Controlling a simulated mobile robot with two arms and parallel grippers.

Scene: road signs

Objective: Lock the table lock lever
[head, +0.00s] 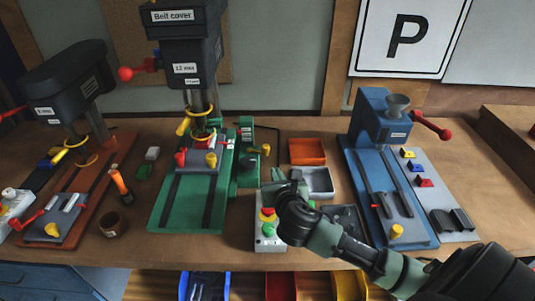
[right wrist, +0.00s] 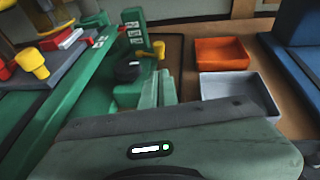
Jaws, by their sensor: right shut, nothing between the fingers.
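The green drill press (head: 190,205), with its "Belt cover" label, stands left of centre. On the right side of its base is a green block with a black knob or lever (head: 248,162), which also shows in the right wrist view (right wrist: 128,72). A small yellow knob (head: 265,149) sticks out beside it. I cannot tell which is the table lock lever. My right gripper (head: 278,174) is shut and empty, just right of the green block. Its fingers (right wrist: 157,88) appear beside the black part in the right wrist view. My left gripper is not in view.
An orange tray (head: 307,151) and a grey tray (head: 318,181) lie right of the gripper. A button box (head: 268,228) is in front, partly behind my arm. A blue machine (head: 385,170) stands at right, another drill (head: 70,90) at left.

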